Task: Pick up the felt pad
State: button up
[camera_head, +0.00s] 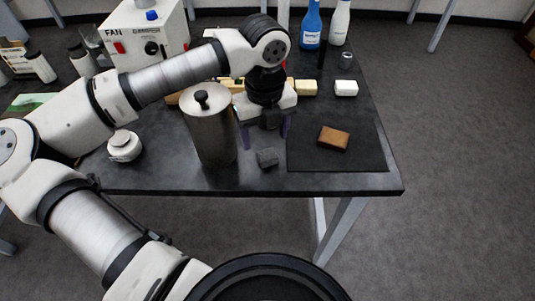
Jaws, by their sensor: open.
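A small dark grey block (267,158), which looks like the felt pad, lies on the black table near its front edge. My gripper (265,138) points down just behind and above it in the picture. Its two fingers are apart, one on each side, with nothing visible between them. The gap in height between fingertips and pad is hard to tell from this view. The pad is in full view and stands apart from the things around it.
A metal canister (213,135) with a black knob stands close left of the pad. A black mat (365,155) bearing a brown block (333,138) lies to the right. A white block (346,88), blue bottle (312,28) and fan box (145,35) stand behind. A white round pot (124,147) is left.

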aim_at(267, 152)
jog(key=shift+d+f+p, duration=0.15)
jog(key=shift+f+p, duration=0.85)
jog(key=shift+f, duration=1.7)
jog(key=c, duration=1.1)
jog(key=shift+c, duration=0.2)
jog(key=shift+r, duration=0.15)
notch_tip(267, 152, up, 10)
jog(key=b, duration=0.2)
jog(key=o, duration=0.5)
jog(key=c, duration=0.4)
